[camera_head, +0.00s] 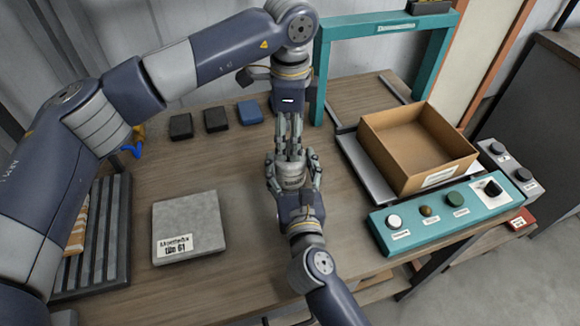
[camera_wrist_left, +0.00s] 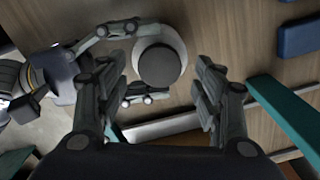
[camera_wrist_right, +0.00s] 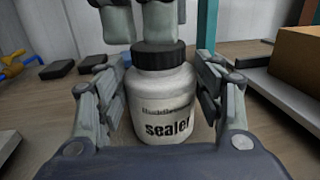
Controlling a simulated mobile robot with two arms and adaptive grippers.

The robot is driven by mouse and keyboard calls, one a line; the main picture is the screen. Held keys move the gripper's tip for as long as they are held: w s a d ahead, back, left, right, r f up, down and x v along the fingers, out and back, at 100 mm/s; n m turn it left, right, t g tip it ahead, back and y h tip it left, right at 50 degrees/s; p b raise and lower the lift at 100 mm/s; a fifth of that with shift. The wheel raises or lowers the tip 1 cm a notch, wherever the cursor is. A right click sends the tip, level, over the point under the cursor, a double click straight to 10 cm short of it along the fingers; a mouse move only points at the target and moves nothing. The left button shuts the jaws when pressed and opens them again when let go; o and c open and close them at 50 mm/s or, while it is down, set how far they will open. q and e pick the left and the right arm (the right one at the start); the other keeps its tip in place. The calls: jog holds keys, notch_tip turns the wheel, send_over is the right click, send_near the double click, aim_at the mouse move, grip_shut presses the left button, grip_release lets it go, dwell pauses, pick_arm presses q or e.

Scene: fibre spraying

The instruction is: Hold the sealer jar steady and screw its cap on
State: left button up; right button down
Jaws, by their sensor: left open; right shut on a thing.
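The white sealer jar (camera_wrist_right: 163,112) stands upright on the table, its printed label facing the right wrist camera. A dark ribbed cap (camera_wrist_right: 158,57) sits on top of the jar; the left wrist view shows this cap (camera_wrist_left: 159,66) from above as a dark disc. How tightly it is seated cannot be told. My right gripper (camera_head: 293,178) is shut around the jar's body, one finger on each side. My left gripper (camera_head: 290,146) points down directly above the cap. Its fingers (camera_wrist_left: 162,78) are apart, with nothing between them that they grip.
A cardboard box (camera_head: 418,150) sits at the right, behind a teal button panel (camera_head: 450,212). A teal frame (camera_head: 322,70) rises at the back. A grey slab (camera_head: 187,225) lies left of the jar; several dark blocks (camera_head: 215,119) lie behind it. Bare tabletop surrounds the jar.

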pick_arm(q)
notch_tip(320, 180, up, 2)
jog(key=shift+r, duration=0.1)
jog(key=shift+o, duration=0.5)
jog(key=o, duration=0.5)
jog(key=shift+c, duration=0.2)
notch_tip(320, 180, up, 12)
